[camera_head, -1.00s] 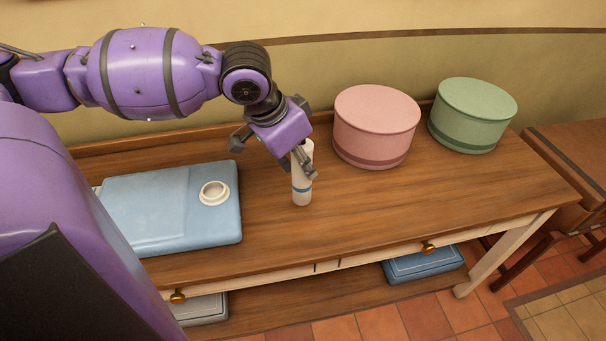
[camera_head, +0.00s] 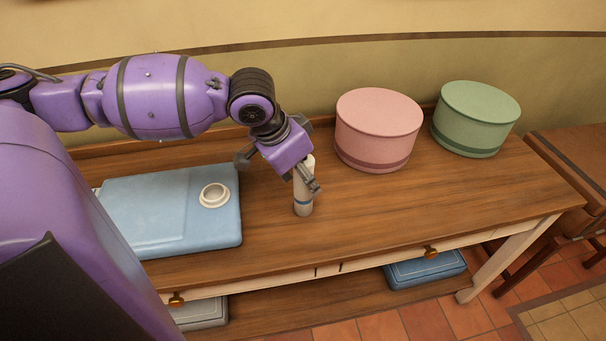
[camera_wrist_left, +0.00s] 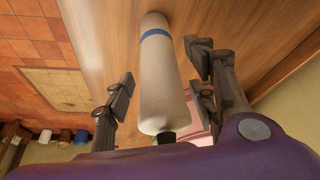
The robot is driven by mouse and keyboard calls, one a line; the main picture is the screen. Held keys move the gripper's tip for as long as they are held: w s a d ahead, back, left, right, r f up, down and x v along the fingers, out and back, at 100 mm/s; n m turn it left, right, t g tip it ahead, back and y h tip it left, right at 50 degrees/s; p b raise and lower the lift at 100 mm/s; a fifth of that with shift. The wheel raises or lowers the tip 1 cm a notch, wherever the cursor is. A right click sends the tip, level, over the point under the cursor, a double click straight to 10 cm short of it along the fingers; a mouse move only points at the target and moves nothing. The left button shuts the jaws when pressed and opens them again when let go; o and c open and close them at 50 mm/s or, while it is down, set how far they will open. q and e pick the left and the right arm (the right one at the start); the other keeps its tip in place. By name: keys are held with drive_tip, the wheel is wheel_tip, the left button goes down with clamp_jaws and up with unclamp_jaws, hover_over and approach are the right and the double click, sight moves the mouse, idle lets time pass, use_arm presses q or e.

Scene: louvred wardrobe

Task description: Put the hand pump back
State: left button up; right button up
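The hand pump (camera_head: 304,207) is a white cylinder with a blue band near its lower end. It is upright at the wooden table top, right of the blue folded case; I cannot tell if its base touches the wood. My left gripper (camera_head: 305,182) is around its upper part. In the left wrist view the pump (camera_wrist_left: 162,75) lies between the two dark fingers (camera_wrist_left: 160,72), with narrow gaps showing beside it, so the gripper looks open. A dark tip shows at the pump's near end. My right gripper is not in view.
A blue folded case (camera_head: 150,215) with a white ring (camera_head: 214,195) lies left of the pump. A pink round box (camera_head: 378,130) and a green one (camera_head: 476,118) stand behind, to the right. The table top (camera_head: 430,210) is bare at front right.

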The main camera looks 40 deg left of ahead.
use_arm(q)
drive_tip(key=p+v, duration=0.6)
drive_tip(key=v, duration=0.6)
drive_tip(key=shift+r, duration=0.25)
